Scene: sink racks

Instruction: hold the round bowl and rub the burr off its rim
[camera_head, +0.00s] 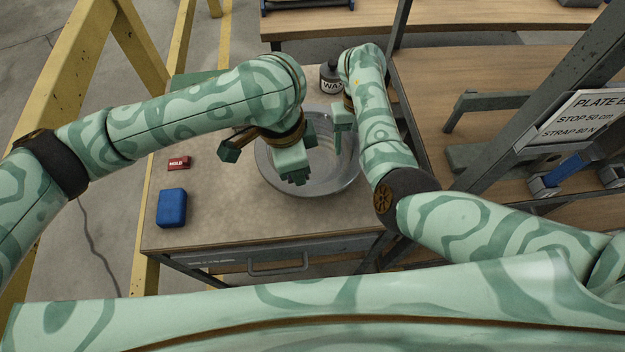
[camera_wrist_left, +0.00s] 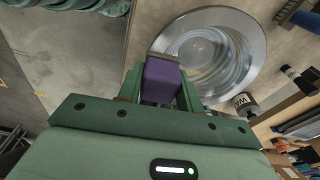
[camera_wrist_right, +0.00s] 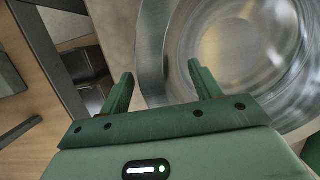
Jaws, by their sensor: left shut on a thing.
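The round bowl (camera_head: 335,188) is a shiny metal bowl with a wide flat rim, on the bench between my two arms. My left gripper (camera_head: 295,178) is above the bowl's left part, shut on a purple block (camera_wrist_left: 160,82). In the left wrist view the block overlaps the rim of the bowl (camera_wrist_left: 252,30); contact cannot be told. My right gripper (camera_head: 343,122) is at the bowl's right side with its fingers apart. In the right wrist view a stretch of rim (camera_wrist_right: 152,55) shows between and beyond the open fingers (camera_wrist_right: 160,88). I cannot make out the burr.
A grey bottle marked WAX (camera_head: 330,80) stands behind the bowl. A blue block (camera_head: 172,208) and a red HOLD tag (camera_head: 178,163) lie on the bench's left. A dark post and sign (camera_head: 585,115) stand at the right.

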